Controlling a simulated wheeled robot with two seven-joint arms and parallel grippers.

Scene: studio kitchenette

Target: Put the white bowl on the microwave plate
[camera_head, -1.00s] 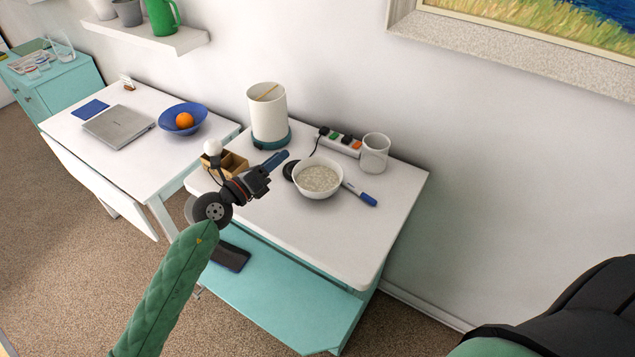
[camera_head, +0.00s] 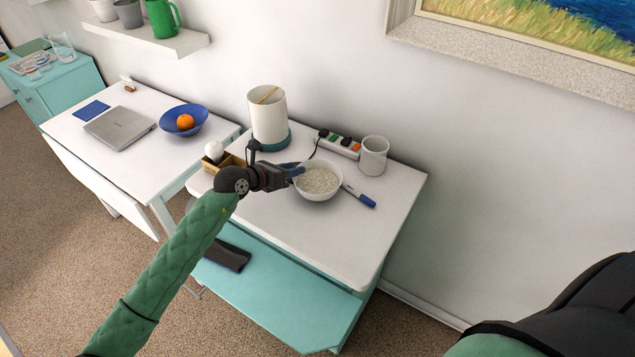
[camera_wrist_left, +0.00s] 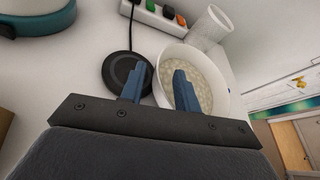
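The white bowl (camera_head: 318,191) stands upright on the small white table and holds pale, grainy food. It also shows in the left wrist view (camera_wrist_left: 222,84). My left gripper (camera_head: 296,170) is at the bowl's left rim. In the left wrist view its two blue fingers (camera_wrist_left: 160,84) are apart. One finger is over the bowl's inside and the other is outside the rim, over a round black pad (camera_wrist_left: 126,72). I cannot tell whether either finger touches the rim. My right gripper is not in view. No microwave plate can be made out.
A blue marker (camera_head: 362,197) lies right of the bowl. A white mug (camera_head: 373,156) and a power strip (camera_head: 338,145) stand behind it. A white canister (camera_head: 268,117) and a wooden box (camera_head: 222,164) are to the left. The table's front right is clear.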

